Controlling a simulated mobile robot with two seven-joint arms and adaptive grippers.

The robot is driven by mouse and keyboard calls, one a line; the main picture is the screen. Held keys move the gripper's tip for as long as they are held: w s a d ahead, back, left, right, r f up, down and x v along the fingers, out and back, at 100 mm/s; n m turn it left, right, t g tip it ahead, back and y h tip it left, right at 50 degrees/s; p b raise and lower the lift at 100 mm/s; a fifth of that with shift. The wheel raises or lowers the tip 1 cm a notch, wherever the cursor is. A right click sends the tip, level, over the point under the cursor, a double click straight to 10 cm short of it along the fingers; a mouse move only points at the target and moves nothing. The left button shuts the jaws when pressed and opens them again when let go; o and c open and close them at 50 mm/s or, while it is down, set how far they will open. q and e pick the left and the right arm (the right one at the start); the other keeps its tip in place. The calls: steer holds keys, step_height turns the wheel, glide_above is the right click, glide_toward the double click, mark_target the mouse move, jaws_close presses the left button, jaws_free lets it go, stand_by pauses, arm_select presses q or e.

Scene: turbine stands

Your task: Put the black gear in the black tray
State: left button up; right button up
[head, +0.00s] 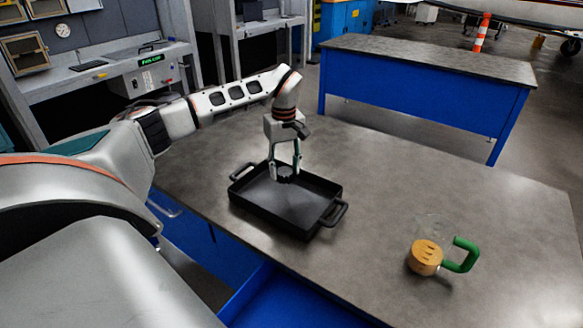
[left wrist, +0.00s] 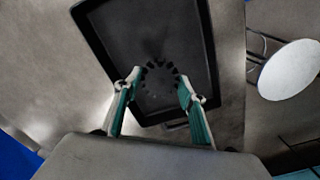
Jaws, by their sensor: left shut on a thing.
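The black tray (head: 269,207) lies on the grey table, with a handle at each end. My left gripper (head: 286,171) points down over the tray's far part and is shut on the black gear (head: 285,173). In the left wrist view the gear (left wrist: 160,73) sits between the two green-sided fingers of my left gripper (left wrist: 158,88), above the dark floor of the tray (left wrist: 209,40). I cannot tell whether the gear touches the tray floor. My right gripper is not in view.
A blue bench (head: 420,95) stands behind.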

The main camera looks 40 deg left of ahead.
arm_select(q)
steer(key=shift+f+b, duration=0.3)
steer(key=shift+f, duration=3.35)
steer(key=shift+f, duration=0.3)
steer(key=o, duration=1.7)
steer(key=shift+c, duration=0.2)
steer(key=shift+o, duration=0.8)
steer(key=shift+f, duration=0.1)
steer(key=shift+r+p, duration=0.3)
steer(key=shift+r, duration=3.25)
